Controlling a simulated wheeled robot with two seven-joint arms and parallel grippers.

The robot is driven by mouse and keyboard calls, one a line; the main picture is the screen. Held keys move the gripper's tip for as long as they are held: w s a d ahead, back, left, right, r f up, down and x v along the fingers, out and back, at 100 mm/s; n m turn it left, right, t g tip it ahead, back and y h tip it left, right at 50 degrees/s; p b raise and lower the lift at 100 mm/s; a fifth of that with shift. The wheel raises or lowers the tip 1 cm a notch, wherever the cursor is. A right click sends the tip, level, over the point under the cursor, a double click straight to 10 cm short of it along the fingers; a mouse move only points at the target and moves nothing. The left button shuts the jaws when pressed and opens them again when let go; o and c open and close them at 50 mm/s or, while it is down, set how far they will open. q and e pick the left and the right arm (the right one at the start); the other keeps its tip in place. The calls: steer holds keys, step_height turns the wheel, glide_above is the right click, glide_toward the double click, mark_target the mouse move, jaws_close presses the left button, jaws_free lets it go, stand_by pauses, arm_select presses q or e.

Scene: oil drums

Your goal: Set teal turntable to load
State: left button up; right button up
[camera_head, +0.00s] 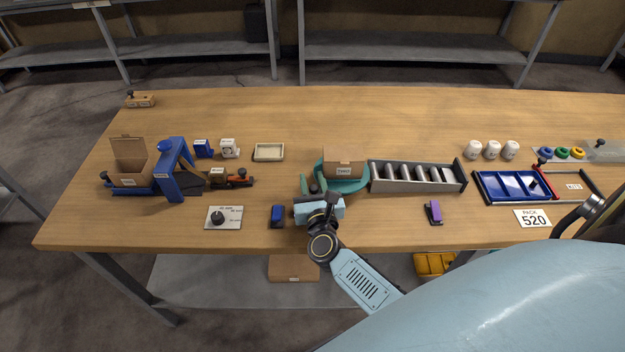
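The teal turntable (345,186) is a round piece near the middle of the wooden table, and a small brown labelled box (343,169) stands on it. Green upright parts (304,184) show at its left front side. My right gripper (317,196) reaches in from the lower right and is just in front of these green parts. The gripper body hides its fingertips, so I cannot tell whether it touches them or how wide it is open. My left gripper is not in view.
A grey rack of cylinders (416,177) adjoins the turntable's right side. A blue block (278,216) stands left of my gripper, and a purple piece (433,212) to its right. A blue press-like frame (174,170) stands at left. The table's back middle is clear.

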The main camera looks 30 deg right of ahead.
steer(key=shift+w, duration=0.15)
jaws_close()
stand_by(0.4)
